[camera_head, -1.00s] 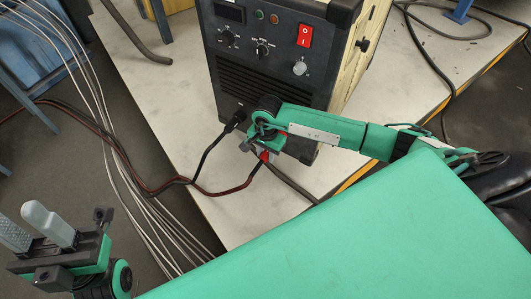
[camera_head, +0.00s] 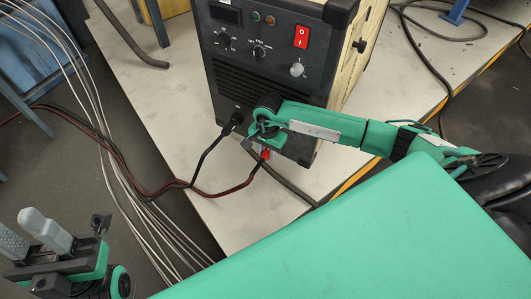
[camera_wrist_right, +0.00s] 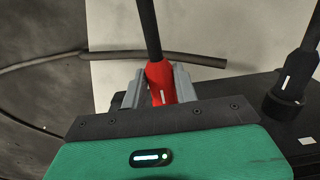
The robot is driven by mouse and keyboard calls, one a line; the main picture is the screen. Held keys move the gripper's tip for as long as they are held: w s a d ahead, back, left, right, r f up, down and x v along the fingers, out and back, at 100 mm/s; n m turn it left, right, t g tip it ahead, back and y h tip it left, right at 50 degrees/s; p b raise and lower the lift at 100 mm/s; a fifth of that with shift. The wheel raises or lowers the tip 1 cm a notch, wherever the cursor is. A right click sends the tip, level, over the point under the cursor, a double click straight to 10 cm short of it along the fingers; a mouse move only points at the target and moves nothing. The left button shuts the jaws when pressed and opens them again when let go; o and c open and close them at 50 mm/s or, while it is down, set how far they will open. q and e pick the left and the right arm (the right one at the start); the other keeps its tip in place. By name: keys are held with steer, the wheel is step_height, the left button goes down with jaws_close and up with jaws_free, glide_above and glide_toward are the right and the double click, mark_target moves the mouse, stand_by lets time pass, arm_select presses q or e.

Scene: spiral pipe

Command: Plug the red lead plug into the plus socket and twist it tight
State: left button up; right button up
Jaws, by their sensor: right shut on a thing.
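The red lead plug (camera_wrist_right: 161,82) is between the two grey fingers of my right gripper (camera_wrist_right: 158,88) in the right wrist view. Its black cable end points away from the palm. In the head view a little red of the plug (camera_head: 265,154) shows below my right gripper (camera_head: 262,146), at the lower front of the black welding machine (camera_head: 265,80). The plus socket is hidden behind my gripper, so I cannot tell how far in the plug is. My left gripper (camera_head: 30,234) is at the lower left, empty, its grey fingers apart.
A black plug (camera_head: 235,121) sits in the machine's front, left of my right gripper; it also shows in the wrist view (camera_wrist_right: 285,98). Red and black leads (camera_head: 160,190) trail left. Several pale cables hang at left.

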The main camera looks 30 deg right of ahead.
steer(key=shift+w+d+b, duration=0.3)
steer(key=shift+w+d, duration=0.1)
steer(key=shift+d, duration=0.25)
